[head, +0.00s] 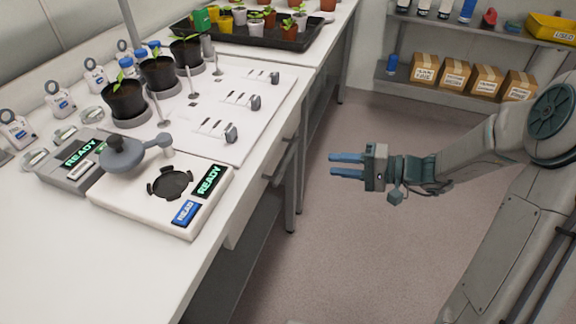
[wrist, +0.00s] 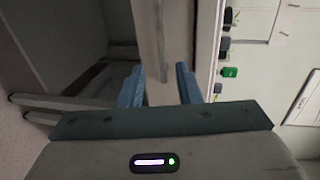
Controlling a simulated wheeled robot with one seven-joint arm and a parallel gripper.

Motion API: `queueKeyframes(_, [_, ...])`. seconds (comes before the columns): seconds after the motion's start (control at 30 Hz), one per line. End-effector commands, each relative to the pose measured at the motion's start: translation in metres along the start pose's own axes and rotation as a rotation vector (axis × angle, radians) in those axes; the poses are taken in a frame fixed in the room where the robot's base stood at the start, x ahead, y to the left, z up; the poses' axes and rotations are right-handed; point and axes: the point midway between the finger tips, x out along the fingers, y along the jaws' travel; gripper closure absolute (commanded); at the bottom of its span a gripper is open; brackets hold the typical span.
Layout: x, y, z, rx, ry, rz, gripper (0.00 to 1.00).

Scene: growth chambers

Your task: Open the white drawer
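The white drawer (head: 252,198) is set under the edge of the white bench, and its front looks shut. A grey bar handle (head: 281,160) runs along its front. My gripper (head: 331,164) is to the right of the handle, in free air over the floor, with its blue fingers pointing left toward the bench. The fingers are apart with nothing between them. In the wrist view my gripper (wrist: 159,72) also shows open, facing a pale strip of the bench front. I cannot tell the handle clearly there.
The white bench (head: 95,245) carries a reader device (head: 140,205), potted seedlings and a black plant tray (head: 245,38). A bench leg (head: 290,205) stands below the handle. Shelves with cardboard boxes (head: 455,75) are at the back. The floor (head: 340,235) around my gripper is clear.

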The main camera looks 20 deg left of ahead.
Motion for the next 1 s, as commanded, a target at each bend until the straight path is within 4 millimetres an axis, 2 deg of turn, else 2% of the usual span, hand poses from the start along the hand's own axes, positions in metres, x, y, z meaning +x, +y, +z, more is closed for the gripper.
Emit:
queueKeyframes(0.17, [0.02,0.0,-0.001,-0.001,0.0,-0.007,0.69])
queueKeyframes(0.6, [0.109,0.0,0.0,0.0,-0.001,-0.005,0.69])
queueKeyframes(0.8, [0.131,0.0,-0.001,0.001,0.002,-0.004,0.69])
queueKeyframes(1.0, [0.137,0.0,-0.001,-0.001,0.003,-0.003,0.69])
